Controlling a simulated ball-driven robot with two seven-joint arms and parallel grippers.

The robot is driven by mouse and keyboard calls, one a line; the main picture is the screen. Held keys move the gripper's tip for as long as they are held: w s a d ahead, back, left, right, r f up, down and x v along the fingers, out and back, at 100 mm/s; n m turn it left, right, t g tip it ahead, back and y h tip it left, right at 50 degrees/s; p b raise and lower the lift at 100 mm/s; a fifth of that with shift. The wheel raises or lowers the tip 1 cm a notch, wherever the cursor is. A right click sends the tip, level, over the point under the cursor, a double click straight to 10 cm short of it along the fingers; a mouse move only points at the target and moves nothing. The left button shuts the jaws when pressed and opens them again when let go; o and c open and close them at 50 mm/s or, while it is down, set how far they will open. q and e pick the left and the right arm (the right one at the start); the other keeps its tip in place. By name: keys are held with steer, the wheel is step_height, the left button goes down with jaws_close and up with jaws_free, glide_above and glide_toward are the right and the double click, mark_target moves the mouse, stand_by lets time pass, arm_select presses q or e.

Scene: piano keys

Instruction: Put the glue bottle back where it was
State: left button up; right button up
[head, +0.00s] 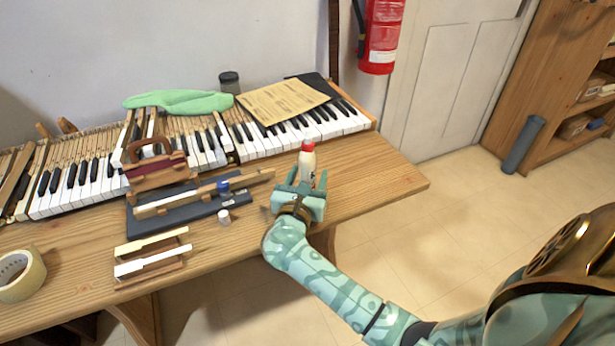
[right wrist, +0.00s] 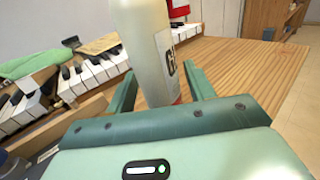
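The glue bottle (head: 306,163), pale with a red cap, stands upright on the wooden table to the right of the dark mat. It also shows large in the right wrist view (right wrist: 148,48), with part of its label visible and its top cut off. My right gripper (head: 307,175) is at the bottle with one finger on each side of it. In the right wrist view the fingers (right wrist: 160,76) are spread, with gaps between them and the bottle. The bottle's base is partly hidden by the gripper. My left gripper is not in view.
The piano keyboard (head: 75,197) runs along the back. A tape roll (head: 20,275) is far left. The table's right end (head: 385,180) is clear.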

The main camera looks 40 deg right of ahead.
steer(key=shift+d, duration=0.1)
steer(key=shift+s+a+r, duration=0.1)
steer(key=shift+a+r, duration=0.05)
steer(key=shift+a, duration=0.05)
steer(key=p+v, duration=0.2)
steer(key=v, duration=0.9)
steer(key=shift+s+a, duration=0.2)
steer(key=shift+s, duration=0.05)
